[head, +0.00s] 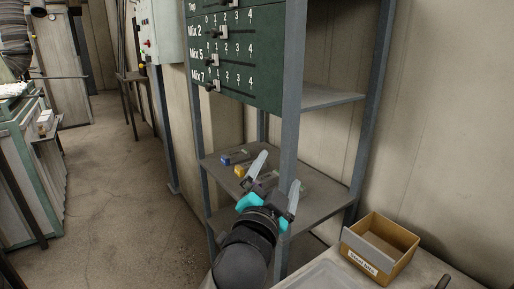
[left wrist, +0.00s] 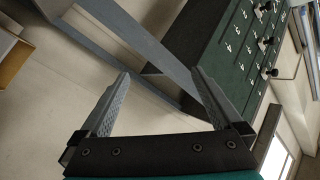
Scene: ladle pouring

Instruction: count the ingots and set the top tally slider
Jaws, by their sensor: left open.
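The green tally board (head: 236,45) hangs on the rack at top centre of the head view, with rows Top, Mix 2, Mix 5 and Mix 7. The Top row is cut off by the upper edge. The Mix 2 slider (head: 222,32) is visible. In the left wrist view the board (left wrist: 225,50) is tilted at top right. A blue ingot-like block (head: 235,157) and a yellow one (head: 240,170) lie on the shelf; my gripper hides part of that area. My left gripper (head: 279,176) is open and empty, below the board; its fingers (left wrist: 160,73) are apart. My right gripper is out of view.
A grey rack post (head: 291,90) stands close by my left gripper. A labelled cardboard box (head: 380,248) sits on a table at lower right. A green bench (head: 30,165) is at the left. The floor (head: 120,190) between is clear.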

